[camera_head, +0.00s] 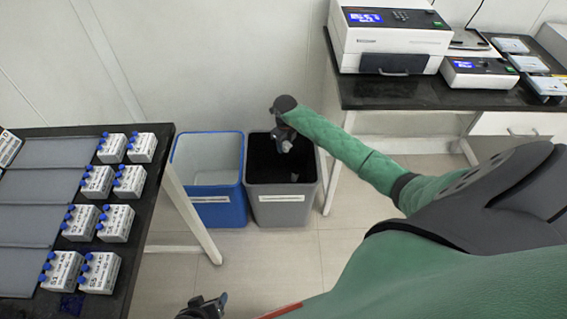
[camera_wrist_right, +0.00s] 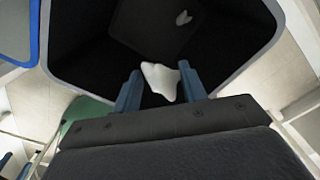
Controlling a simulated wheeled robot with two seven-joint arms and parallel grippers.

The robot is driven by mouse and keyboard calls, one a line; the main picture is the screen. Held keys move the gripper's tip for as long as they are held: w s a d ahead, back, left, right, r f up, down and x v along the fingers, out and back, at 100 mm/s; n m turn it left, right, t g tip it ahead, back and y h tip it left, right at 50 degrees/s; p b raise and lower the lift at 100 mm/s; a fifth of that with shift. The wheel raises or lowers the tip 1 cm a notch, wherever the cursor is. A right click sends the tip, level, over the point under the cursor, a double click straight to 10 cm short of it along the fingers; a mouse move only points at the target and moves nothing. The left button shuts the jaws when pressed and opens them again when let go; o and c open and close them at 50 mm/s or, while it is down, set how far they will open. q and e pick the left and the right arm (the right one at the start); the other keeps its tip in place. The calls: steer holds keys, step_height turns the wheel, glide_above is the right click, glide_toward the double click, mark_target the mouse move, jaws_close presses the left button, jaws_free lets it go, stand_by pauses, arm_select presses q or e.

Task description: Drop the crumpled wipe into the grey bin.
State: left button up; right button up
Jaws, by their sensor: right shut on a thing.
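The grey bin (camera_head: 283,205) stands on the floor between two tables, open at the top with a dark inside. My right gripper (camera_head: 286,143) is above its opening, pointing down. In the right wrist view, my right gripper (camera_wrist_right: 162,88) is shut on the white crumpled wipe (camera_wrist_right: 160,80), held between its two blue-grey fingers. The bin's rim (camera_wrist_right: 265,62) surrounds the wipe in that view. A dark part of my left gripper (camera_head: 205,308) shows at the bottom edge; its fingers are not clear.
A blue bin (camera_head: 216,207) stands left of the grey bin. A small white scrap (camera_wrist_right: 183,18) lies inside the grey bin. The left table (camera_head: 150,190) holds several labelled white boxes with blue caps. The right table (camera_head: 390,98) carries lab devices.

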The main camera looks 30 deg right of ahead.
steer(key=shift+f, duration=0.15)
arm_select(q)
steer(key=shift+f, duration=0.3)
steer(key=shift+w+r, duration=0.1)
steer(key=shift+r, duration=0.1)
arm_select(e)
steer(key=o, duration=1)
arm_select(q)
steer(key=shift+r, duration=0.1)
arm_select(e)
steer(key=shift+r, duration=0.2)
